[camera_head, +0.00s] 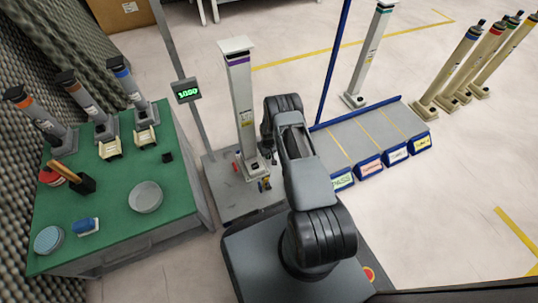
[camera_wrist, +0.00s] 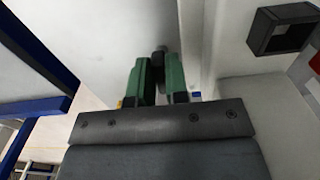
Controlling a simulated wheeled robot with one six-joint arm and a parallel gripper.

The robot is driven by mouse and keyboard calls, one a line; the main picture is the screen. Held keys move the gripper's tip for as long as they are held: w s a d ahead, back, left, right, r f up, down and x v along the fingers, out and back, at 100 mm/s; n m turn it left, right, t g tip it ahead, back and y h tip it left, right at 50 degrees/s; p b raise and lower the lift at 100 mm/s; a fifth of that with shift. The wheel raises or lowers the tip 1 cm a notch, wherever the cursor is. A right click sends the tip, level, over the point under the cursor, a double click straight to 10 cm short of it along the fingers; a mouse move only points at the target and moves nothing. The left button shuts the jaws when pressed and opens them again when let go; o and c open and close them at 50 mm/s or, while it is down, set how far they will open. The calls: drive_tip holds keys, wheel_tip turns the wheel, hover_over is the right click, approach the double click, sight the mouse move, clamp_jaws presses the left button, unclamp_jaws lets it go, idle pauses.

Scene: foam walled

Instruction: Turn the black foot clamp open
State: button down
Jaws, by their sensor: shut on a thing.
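A tall pale column (camera_head: 243,105) with a purple band stands upright on a grey platform, under a white top plate. My gripper (camera_head: 268,157) is low at the right side of its foot, mostly hidden by my arm. In the wrist view my gripper (camera_wrist: 159,84) has two green fingers closed around a small black part with a rounded end (camera_wrist: 159,52), which appears to be the black foot clamp. Its lower portion is hidden between the fingers, so its turn angle cannot be told. Small red, yellow and blue parts (camera_head: 264,185) sit at the column's foot.
A scale display (camera_head: 187,91) stands on a post left of the column. A green table (camera_head: 110,208) with instruments and bowls is at the left. A low blue-edged rack (camera_head: 365,138) with labelled lanes lies right of my arm. More columns (camera_head: 447,75) stand at the back right.

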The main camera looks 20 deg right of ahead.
idle(0.3)
drive_tip(key=c, duration=1.1)
unclamp_jaws()
drive_tip(key=shift+r, duration=0.1)
wheel_tip(320, 180, up, 14)
drive_tip(key=p, duration=0.6)
drive_tip(key=shift+f, duration=0.2)
drive_tip(key=shift+s, duration=0.1)
